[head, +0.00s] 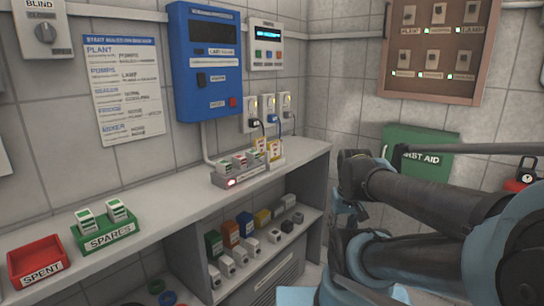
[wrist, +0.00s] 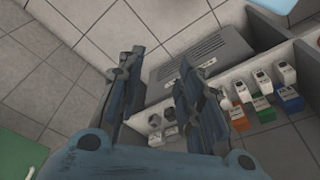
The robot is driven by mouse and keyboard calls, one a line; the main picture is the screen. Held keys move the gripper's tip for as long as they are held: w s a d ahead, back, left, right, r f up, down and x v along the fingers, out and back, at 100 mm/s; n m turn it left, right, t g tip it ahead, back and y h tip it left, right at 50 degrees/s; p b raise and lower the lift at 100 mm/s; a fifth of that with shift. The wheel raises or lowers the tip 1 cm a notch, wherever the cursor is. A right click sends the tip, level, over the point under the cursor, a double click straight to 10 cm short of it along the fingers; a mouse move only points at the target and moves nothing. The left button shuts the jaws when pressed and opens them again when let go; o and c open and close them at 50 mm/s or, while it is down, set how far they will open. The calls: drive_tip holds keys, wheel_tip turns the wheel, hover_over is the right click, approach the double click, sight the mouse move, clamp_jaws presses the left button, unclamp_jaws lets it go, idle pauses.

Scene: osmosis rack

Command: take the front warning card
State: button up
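Two small yellow-and-white cards stand upright at the back of the grey rack on the counter in the head view. One card (head: 259,147) is at the left and the other (head: 275,149) at the right. Their print is too small to read, and I cannot tell for certain which is the front warning card. No card shows in the wrist view.
A green spares tray (head: 108,238) and a red spent tray (head: 38,262) stand on the counter (head: 165,205). A blue wall unit (head: 208,65) and plugged sockets (head: 268,108) are above the rack. A first aid box (head: 398,138) is at right.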

wheel_tip(320, 180, up, 33)
drive_tip(key=m+g, duration=0.2)
drive_tip(key=m, duration=0.6)
hover_over(274, 147)
drive_tip(key=w, duration=0.1)
wheel_tip(274, 147, down, 17)
drive_tip(key=shift+w+r, duration=0.1)
drive_tip(key=shift+w, duration=0.05)
clamp_jaws()
